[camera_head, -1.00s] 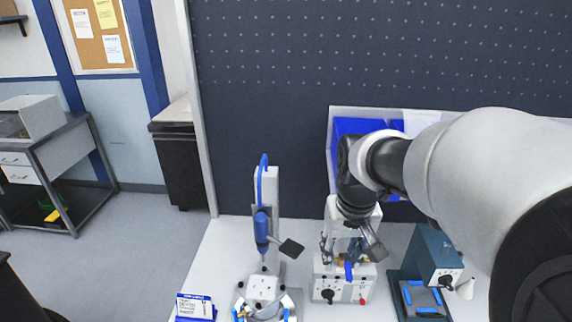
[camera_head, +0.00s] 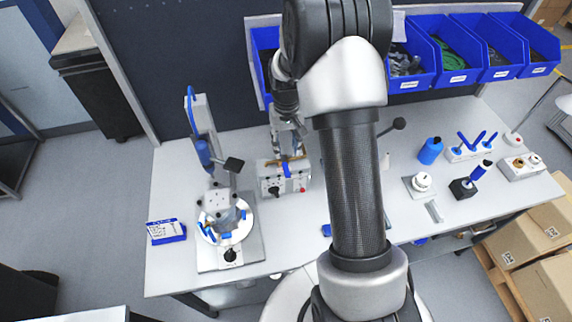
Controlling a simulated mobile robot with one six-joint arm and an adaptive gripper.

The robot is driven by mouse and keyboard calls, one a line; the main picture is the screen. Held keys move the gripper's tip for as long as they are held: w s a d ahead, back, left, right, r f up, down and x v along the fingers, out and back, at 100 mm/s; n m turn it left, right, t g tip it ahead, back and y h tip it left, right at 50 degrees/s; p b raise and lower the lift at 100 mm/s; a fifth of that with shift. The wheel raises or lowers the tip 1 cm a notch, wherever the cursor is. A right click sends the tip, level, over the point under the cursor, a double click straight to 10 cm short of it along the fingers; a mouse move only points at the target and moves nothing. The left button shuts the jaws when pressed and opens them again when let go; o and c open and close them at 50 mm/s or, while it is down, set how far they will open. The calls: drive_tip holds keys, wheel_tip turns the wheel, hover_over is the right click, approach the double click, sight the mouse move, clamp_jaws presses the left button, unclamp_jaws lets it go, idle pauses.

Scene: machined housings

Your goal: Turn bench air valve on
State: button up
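A white box-like unit (camera_head: 268,180) stands on the bench left of my arm. Its front has a black knob and a red button. A small blue lever (camera_head: 285,165) with a brass-coloured part beside it sits at the top of this unit; it looks like the air valve, but I cannot read a label. My gripper (camera_head: 287,140) points down just above the unit, close to the lever. The fingers are small and blend with the grey parts behind them, so I cannot tell their opening or any contact.
A press-like stand (camera_head: 203,145) with a blue tool and a round fixture (camera_head: 228,222) stand to the left. Blue bins (camera_head: 408,80) line the back. A blue bottle (camera_head: 430,150) and small fixtures are at the right. My arm hides the bench middle.

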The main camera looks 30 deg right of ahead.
sight(286, 169)
wheel_tip(286, 169, down, 10)
drive_tip(key=shift+f, duration=0.2)
drive_tip(key=shift+c, duration=0.6)
clamp_jaws()
